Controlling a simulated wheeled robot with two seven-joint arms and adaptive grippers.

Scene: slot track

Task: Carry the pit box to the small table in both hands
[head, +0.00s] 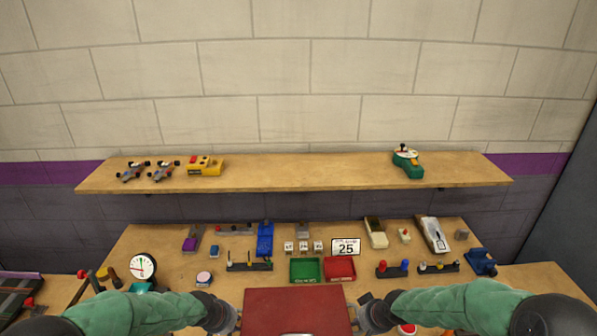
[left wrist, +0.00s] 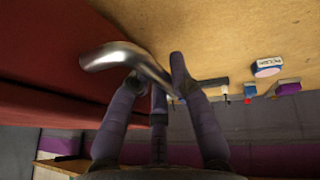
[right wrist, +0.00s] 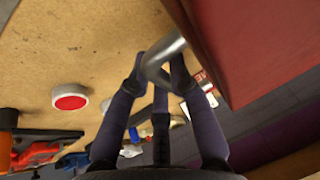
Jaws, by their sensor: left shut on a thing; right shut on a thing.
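The pit box (head: 297,308) is a dark red box at the bottom middle of the head view, between my two grippers. A metal handle sticks out from each side of it. My left gripper (head: 226,318) is shut on the handle at its left side; the left wrist view shows the fingers around the bent metal bar (left wrist: 122,58). My right gripper (head: 368,316) is shut on the handle at its right side; the right wrist view shows the fingers around that bar (right wrist: 163,58). The box's lower part is cut off in the head view. I cannot pick out the small table.
A wooden bench (head: 340,290) lies ahead with green (head: 306,270) and red (head: 340,268) trays, a dial (head: 143,266), a "25" sign (head: 346,246) and several small cars and tools. A wall shelf (head: 300,172) runs above it. A track piece (head: 20,292) shows at left.

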